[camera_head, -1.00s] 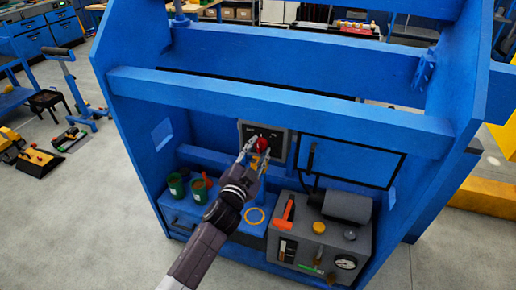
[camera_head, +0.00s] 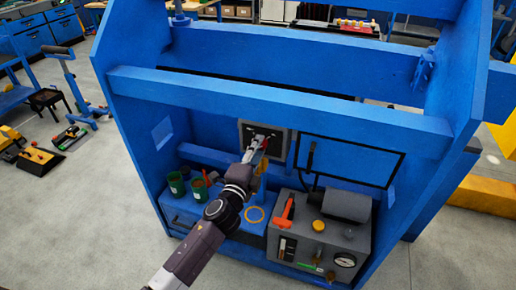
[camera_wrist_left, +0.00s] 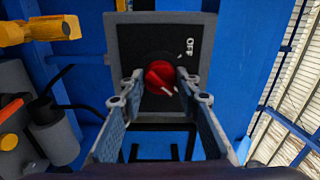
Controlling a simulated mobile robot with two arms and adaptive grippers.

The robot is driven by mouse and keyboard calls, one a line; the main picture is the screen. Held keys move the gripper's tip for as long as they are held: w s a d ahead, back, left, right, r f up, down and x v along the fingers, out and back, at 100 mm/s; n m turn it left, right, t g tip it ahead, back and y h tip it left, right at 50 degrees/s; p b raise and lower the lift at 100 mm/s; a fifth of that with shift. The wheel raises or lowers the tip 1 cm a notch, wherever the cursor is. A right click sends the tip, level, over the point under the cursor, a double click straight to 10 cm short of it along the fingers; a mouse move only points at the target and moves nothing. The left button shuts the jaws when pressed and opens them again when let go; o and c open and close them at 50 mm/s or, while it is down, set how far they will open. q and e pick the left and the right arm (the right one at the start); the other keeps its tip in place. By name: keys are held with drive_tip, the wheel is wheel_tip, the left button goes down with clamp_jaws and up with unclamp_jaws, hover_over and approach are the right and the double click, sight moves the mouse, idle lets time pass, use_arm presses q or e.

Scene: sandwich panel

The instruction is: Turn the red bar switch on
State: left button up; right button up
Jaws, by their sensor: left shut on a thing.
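The red bar switch (camera_wrist_left: 159,76) is a round red knob with a bar and a white mark, on a dark plate (camera_wrist_left: 190,95) in a grey frame. An "OFF" label stands beside it. In the head view the switch panel (camera_head: 246,128) is on the blue frame's back wall, and only a little red of the switch (camera_head: 266,143) shows. My left gripper (camera_head: 261,144) is at the switch. In the wrist view its fingers (camera_wrist_left: 160,84) lie on both sides of the knob, shut on it. My right gripper is in neither view.
A blue beam (camera_head: 290,108) crosses above the panel. Below right stands a grey machine (camera_head: 330,236) with an orange-red hammer (camera_head: 285,210) on top. Green cups (camera_head: 177,186) stand on the shelf at left. Space directly before the panel is open.

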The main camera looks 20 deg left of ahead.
use_arm(q)
drive_tip(key=shift+m, duration=0.4)
drive_tip(key=o, duration=1.2)
drive_tip(key=shift+c, duration=0.2)
drive_tip(key=s, duration=1.2)
drive_tip(key=shift+a, duration=0.15)
drive_tip(key=shift+f, duration=0.15)
